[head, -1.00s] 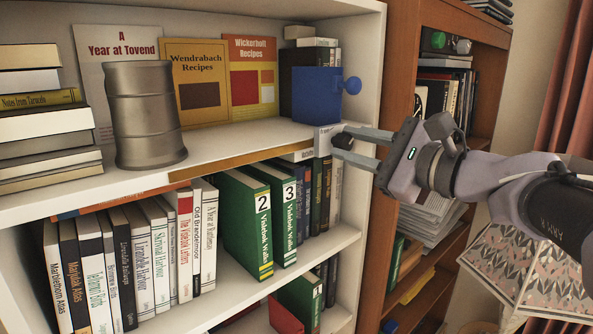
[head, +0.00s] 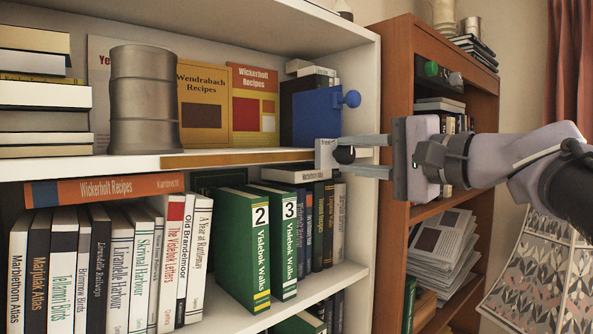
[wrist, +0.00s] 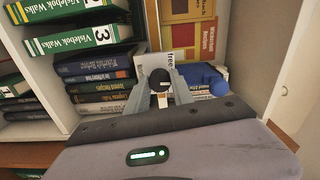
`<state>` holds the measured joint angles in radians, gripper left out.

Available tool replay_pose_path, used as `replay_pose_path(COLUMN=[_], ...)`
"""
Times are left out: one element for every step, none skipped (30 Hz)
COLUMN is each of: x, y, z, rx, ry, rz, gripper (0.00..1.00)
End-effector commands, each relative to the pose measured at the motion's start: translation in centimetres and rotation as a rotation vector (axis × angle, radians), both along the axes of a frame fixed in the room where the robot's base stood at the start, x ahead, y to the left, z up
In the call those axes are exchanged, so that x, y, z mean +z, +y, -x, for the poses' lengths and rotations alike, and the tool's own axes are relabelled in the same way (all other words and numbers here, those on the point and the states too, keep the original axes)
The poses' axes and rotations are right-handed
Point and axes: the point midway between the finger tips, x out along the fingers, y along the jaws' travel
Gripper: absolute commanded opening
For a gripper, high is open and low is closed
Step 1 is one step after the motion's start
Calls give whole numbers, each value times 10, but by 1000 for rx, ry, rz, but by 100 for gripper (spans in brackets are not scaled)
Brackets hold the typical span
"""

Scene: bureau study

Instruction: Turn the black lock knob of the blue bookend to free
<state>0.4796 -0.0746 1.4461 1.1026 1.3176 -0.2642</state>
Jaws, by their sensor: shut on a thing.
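The blue bookend (head: 316,114) stands on the upper white shelf against books, with a round blue knob (head: 351,98) on its right side. Below it, at the shelf's front edge, is a white plate (head: 325,151) marked "free". The black lock knob (head: 344,155) sits at this plate; it also shows in the wrist view (wrist: 160,80) with a light pointer line on it. My gripper (head: 346,156) reaches in from the right, one finger above the knob and one below. In the wrist view my gripper (wrist: 161,84) has its fingers on both sides of the knob, shut on it.
A grey metal drum (head: 144,100) and recipe books (head: 204,105) stand on the upper shelf. Green binders (head: 243,240) and other books fill the shelf below. A brown bookcase (head: 398,70) stands close behind my gripper at the right.

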Motion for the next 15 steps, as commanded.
replay_pose_path(x=[-3, -3, -2, -2, -2, -2, -1, -1, -1, -1, -1, 0, 0, 0, 0], y=[0, 0, 0, 0, 0, 0, 0, 0, 0, 0, 0, 0, 0, 0, 0], z=[0, 0, 0, 0, 0, 0, 0, 0, 0, 0, 0, 0, 0, 0, 0], rx=[0, 0, 0, 0, 0, 0, 1, 1, 1, 1, 1, 1, 1, 1, 1], ry=[-9, -15, -24, -30, -35, -39, -42, -45, -49, -50, -52, -54, -55, -56, -56], rz=[14, 22, 33, 41, 48, 54, 58, 62, 67, 70, 72, 75, 76, 77, 78], gripper=[0, 0, 0, 0, 0, 0, 0, 0, 0, 0, 0, 0, 0, 0, 0])
